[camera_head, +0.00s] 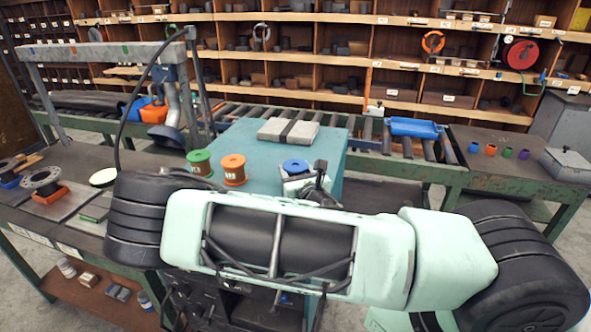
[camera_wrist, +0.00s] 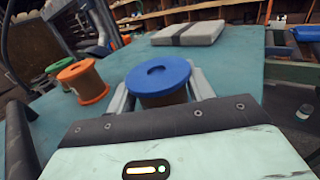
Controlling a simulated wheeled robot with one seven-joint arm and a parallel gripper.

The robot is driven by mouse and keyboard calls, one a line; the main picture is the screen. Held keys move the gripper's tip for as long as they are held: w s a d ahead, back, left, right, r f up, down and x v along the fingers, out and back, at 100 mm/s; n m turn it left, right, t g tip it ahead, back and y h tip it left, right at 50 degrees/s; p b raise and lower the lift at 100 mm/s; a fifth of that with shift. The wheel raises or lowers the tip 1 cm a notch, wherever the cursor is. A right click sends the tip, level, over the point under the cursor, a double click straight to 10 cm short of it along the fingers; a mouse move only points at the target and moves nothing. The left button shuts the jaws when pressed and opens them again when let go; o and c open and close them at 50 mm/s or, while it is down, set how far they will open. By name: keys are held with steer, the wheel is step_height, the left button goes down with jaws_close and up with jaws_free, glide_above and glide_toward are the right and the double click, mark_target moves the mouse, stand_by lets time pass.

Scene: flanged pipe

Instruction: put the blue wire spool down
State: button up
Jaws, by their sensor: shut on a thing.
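The blue wire spool (camera_head: 296,167) has a blue top flange and a brown wound body. In the wrist view the blue spool (camera_wrist: 158,76) stands upright between the two grey fingers of my gripper (camera_wrist: 160,90), which is shut on it. In the head view my gripper (camera_head: 305,182) is at the near right part of the teal table top (camera_head: 265,143), partly hidden by my arm. The spool's lower end is hidden, so I cannot tell whether it touches the table.
A green spool (camera_head: 200,162) and an orange spool (camera_head: 233,169) stand to the left on the teal top. A grey slab with a dark band (camera_head: 288,131) lies behind. The right part of the top is clear.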

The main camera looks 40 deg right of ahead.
steer(key=o, duration=1.5)
steer(key=shift+f, duration=0.1)
steer(key=shift+r, duration=0.2)
steer(key=v, duration=0.1)
steer(key=b+v, duration=0.1)
steer(key=v, duration=0.1)
steer(key=shift+f+b, duration=0.25)
steer(key=shift+b, duration=0.15)
steer(key=p+v, duration=0.2)
steer(key=p, duration=0.1)
steer(key=p+v, duration=0.5)
steer(key=v, duration=0.1)
steer(key=shift+r+p, duration=0.35)
steer(key=shift+p, duration=0.05)
steer(key=shift+s+a+f, duration=0.1)
steer(key=shift+s+a, duration=0.05)
steer(key=shift+s, duration=0.3)
